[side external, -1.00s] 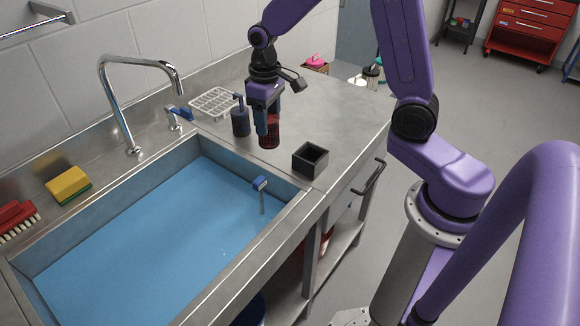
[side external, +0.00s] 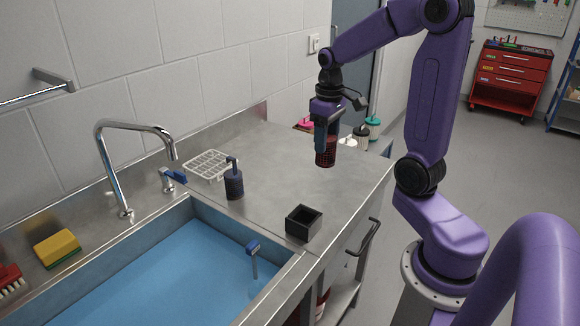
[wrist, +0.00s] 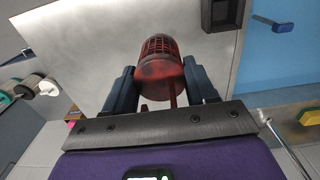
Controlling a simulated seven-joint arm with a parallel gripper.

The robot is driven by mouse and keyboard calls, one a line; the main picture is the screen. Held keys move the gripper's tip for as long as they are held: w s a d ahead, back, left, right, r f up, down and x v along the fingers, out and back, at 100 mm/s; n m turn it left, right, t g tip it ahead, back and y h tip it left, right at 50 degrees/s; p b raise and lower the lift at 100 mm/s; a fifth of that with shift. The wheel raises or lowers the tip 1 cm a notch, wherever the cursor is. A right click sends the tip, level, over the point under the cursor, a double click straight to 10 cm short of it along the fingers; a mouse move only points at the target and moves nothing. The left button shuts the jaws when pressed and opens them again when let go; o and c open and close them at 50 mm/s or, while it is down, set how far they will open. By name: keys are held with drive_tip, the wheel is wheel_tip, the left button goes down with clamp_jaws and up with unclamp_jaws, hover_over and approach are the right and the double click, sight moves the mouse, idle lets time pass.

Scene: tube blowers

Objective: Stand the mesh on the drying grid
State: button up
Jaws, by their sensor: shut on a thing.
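The mesh (side external: 325,153) is a dark red open-work cylinder, held roughly upright over the back right of the steel counter. My gripper (side external: 326,138) is shut on it. In the wrist view the mesh (wrist: 160,58) sits between the two dark fingers of my gripper (wrist: 162,82); the fingers hide parts of its sides. The gap between mesh and counter is hard to judge. The drying grid (side external: 207,165) is a pale wire rack lying on the counter by the wall, left of my gripper and well apart from it. It looks empty.
A dark pump bottle (side external: 234,184) stands between the grid and the counter's middle. An open black box (side external: 303,223) sits near the front edge. The tap (side external: 128,165) and blue sink (side external: 170,275) are at left. Lidded containers (side external: 362,135) stand behind my gripper. The middle counter is clear.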

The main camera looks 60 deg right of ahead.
drive_tip(key=shift+w+d+f, duration=0.9)
drive_tip(key=shift+w+f, duration=1.15)
drive_tip(key=shift+f, duration=0.1)
drive_tip(key=shift+w+d+f, duration=0.9)
drive_tip(key=shift+w+f, duration=1.2)
drive_tip(key=shift+w+d+f, duration=0.9)
drive_tip(key=shift+w+f, duration=1.15)
drive_tip(key=shift+f, duration=0.1)
drive_tip(key=shift+f, duration=0.1)
drive_tip(key=o, duration=1)
drive_tip(key=shift+o, duration=0.2)
